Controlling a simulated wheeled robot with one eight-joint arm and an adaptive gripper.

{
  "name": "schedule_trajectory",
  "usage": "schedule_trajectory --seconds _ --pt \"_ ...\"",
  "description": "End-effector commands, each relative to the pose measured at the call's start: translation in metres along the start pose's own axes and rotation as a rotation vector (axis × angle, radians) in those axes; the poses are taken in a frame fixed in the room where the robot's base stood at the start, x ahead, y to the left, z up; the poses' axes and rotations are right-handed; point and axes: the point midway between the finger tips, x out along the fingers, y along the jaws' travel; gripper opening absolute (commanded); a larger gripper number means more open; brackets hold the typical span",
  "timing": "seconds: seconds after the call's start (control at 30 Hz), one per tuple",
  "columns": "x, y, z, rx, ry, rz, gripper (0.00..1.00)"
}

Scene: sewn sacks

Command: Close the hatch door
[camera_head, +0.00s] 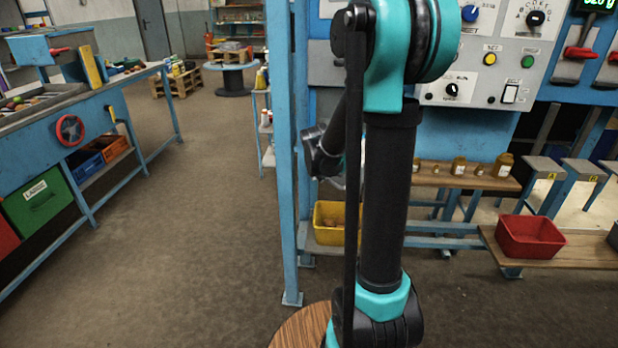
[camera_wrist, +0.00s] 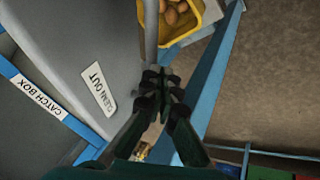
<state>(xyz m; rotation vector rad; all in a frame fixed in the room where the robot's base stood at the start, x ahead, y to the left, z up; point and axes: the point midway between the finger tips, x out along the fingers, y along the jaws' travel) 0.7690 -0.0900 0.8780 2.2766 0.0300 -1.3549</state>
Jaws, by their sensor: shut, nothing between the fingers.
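In the wrist view a grey panel (camera_wrist: 70,45) with a white label reading CLEAN OUT (camera_wrist: 98,90) fills the upper left; it appears to be the hatch door. A blue strip with a CATCH BOX label (camera_wrist: 38,95) runs along its left side. How far the door stands open I cannot tell. My gripper (camera_wrist: 166,78) is shut and empty, with its fingertips close to the panel's right edge. Whether they touch it is unclear.
A yellow bin (camera_head: 322,236) with brown round items stands low beside a blue post (camera_head: 284,150); it also shows in the wrist view (camera_wrist: 196,30). A red bin (camera_head: 530,237) sits on a wooden bench at the right. A blue workbench lines the left. Open floor lies between.

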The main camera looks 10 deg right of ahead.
Motion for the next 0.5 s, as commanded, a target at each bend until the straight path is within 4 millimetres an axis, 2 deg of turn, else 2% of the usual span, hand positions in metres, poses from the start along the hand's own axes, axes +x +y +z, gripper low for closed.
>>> schedule_trajectory --seconds 0.03,0.3,0.5 --pt "0.003 0.010 0.005 -0.022 0.013 -0.012 0.00" --pt "0.017 0.052 0.017 -0.208 0.102 -0.100 0.00" --pt "0.030 0.082 0.019 -0.210 0.099 -0.098 0.00"
